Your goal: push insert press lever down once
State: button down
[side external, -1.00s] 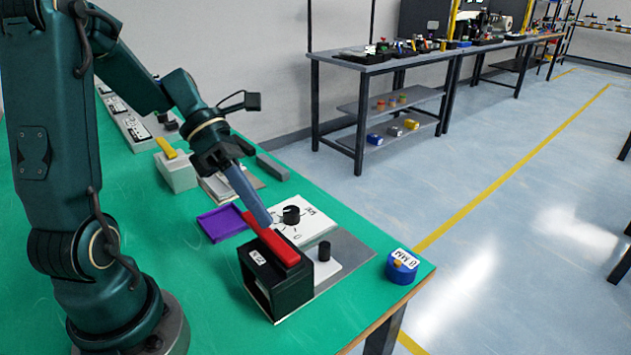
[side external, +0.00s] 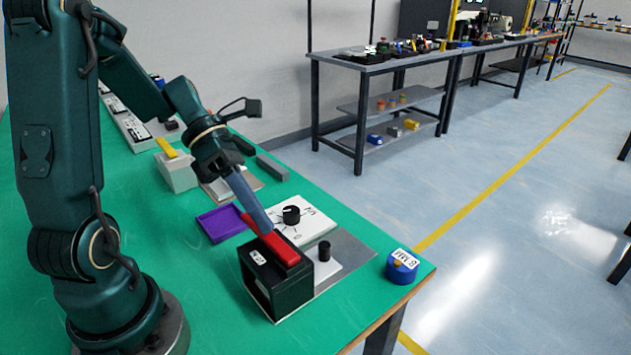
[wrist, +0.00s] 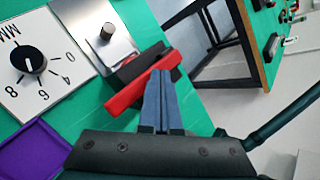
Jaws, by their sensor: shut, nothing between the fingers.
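The insert press is a black box (side external: 272,288) near the front right of the green table, with a red lever (side external: 283,250) along its top. The lever also shows in the wrist view (wrist: 135,88). My gripper (side external: 262,228) is shut and empty, its blue-grey fingers pointing down at the lever's rear end. In the wrist view the fingertips (wrist: 160,74) overlap the lever; they appear to touch it. The lever lies low, close to the box top. The fingers hide part of it.
Beside the press are a white dial plate with a black knob (side external: 291,214) and a grey plate with a black peg (side external: 324,250). A blue round container (side external: 402,267) stands near the table's right edge. A purple tray (side external: 222,223) lies behind the press.

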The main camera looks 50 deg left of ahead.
jog(key=shift+f, duration=0.7)
dwell(0.6)
jog(key=shift+r, duration=1.3)
jog(key=shift+r, duration=0.15)
jog(key=shift+r, duration=2.4)
